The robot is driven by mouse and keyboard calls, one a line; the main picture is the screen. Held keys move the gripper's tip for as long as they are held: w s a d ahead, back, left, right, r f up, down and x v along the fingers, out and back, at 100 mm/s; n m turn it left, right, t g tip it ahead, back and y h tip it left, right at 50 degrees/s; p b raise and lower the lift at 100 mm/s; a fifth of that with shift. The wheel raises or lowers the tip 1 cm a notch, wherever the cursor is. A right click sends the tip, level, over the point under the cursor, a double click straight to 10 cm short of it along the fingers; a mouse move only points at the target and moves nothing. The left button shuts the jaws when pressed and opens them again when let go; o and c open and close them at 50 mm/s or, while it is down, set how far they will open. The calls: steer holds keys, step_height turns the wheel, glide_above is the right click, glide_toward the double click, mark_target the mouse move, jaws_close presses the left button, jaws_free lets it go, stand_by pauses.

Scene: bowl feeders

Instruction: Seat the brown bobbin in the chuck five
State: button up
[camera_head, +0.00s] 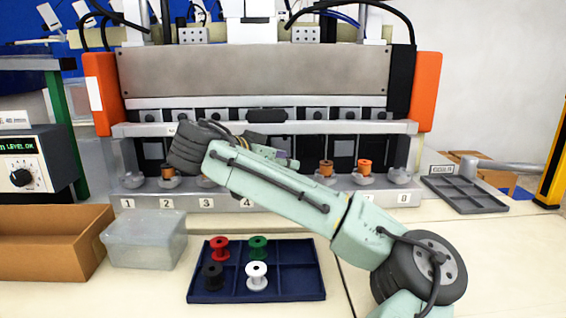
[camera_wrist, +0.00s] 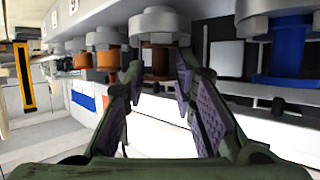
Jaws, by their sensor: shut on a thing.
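The dark brown bobbin (camera_wrist: 158,62) stands between the fingers of my gripper (camera_wrist: 157,74) in the wrist view, which looks upside down. My gripper is shut on it. The bobbin lines up with the grey chuck five (camera_wrist: 157,20), and its flange appears to meet the chuck; I cannot tell if it is fully seated. In the head view my gripper (camera_head: 284,159) is at the row between chucks 4 and 6. My arm hides the held bobbin and chuck five there.
An orange-brown bobbin (camera_head: 326,169) and an orange bobbin (camera_head: 365,166) stand on neighbouring chucks. A blue bobbin (camera_wrist: 286,48) is on the chuck at the other side. A blue tray (camera_head: 300,287) holds red, green, black and white bobbins. A clear box (camera_head: 145,240) sits left of it.

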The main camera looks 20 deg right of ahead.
steer(key=shift+r, duration=0.4)
steer(key=shift+r, duration=0.35)
stand_by(1.2)
steer(key=shift+f+b, duration=0.8)
steer(key=shift+b, duration=0.35)
steer(key=shift+r, duration=0.4)
steer(key=shift+r, duration=0.35)
steer(key=shift+r, duration=0.1)
stand_by(1.0)
